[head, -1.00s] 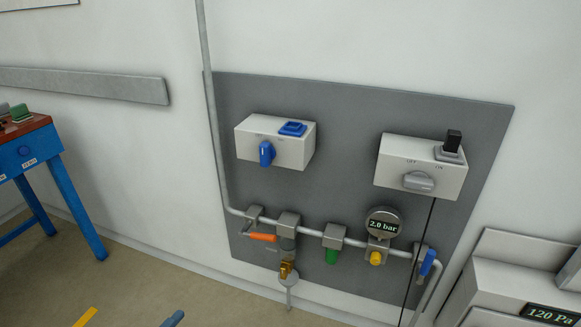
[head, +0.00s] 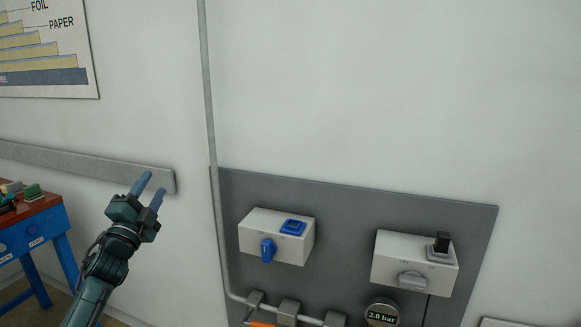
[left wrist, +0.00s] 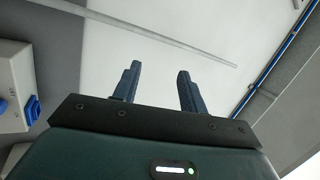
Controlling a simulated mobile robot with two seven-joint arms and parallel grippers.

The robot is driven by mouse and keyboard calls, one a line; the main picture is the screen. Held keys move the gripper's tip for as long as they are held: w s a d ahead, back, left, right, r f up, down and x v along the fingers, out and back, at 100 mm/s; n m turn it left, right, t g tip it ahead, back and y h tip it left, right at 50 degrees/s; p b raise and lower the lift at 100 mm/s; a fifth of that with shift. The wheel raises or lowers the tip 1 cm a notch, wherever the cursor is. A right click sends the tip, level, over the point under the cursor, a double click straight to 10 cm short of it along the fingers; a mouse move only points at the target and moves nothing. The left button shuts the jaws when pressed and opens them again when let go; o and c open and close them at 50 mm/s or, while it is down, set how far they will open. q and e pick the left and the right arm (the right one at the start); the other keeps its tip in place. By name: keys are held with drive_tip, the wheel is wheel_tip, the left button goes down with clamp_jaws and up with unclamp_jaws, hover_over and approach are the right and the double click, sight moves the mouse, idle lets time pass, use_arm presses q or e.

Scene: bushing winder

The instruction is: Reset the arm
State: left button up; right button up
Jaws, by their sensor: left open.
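My left gripper (head: 151,191) is raised in front of the white wall, left of the grey panel, in the head view. Its two blue-grey fingers point up and stand apart with nothing between them. They also show open and empty in the left wrist view (left wrist: 156,88), against the wall and a pale pipe. My right gripper is in neither view now.
A grey panel (head: 345,215) carries a box with blue switches (head: 276,236), a box with a grey knob (head: 415,262) and a gauge reading 2.0 bar (head: 382,314). A vertical pipe (head: 208,100) runs up the wall. A blue bench (head: 35,235) stands at left.

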use_arm(q)
drive_tip(key=w+a+f+n+g+y, duration=0.2)
drive_tip(key=a+f+n+g+y, duration=0.3)
drive_tip(key=f+n, duration=0.7)
drive_tip(key=s+d+f+n+g+h, duration=0.1)
drive_tip(key=s+d+f+g+h, duration=0.15)
drive_tip(key=s+d+f, duration=0.9)
drive_tip(key=s+d+f+g+h, duration=0.1)
drive_tip(key=s+d+f, duration=0.2)
drive_tip(key=s, duration=0.6)
drive_tip(key=s+d+f+g, duration=0.2)
drive_tip(key=s+d+f, duration=0.2)
drive_tip(key=s, duration=0.6)
drive_tip(key=s+d+f+n+g+h, duration=0.1)
drive_tip(key=s+d+f, duration=0.2)
drive_tip(key=s+f, duration=0.3)
drive_tip(key=s, duration=0.3)
drive_tip(key=shift+s+d+h, duration=0.25)
drive_tip(key=shift+s+h, duration=0.1)
drive_tip(key=shift+s, duration=0.05)
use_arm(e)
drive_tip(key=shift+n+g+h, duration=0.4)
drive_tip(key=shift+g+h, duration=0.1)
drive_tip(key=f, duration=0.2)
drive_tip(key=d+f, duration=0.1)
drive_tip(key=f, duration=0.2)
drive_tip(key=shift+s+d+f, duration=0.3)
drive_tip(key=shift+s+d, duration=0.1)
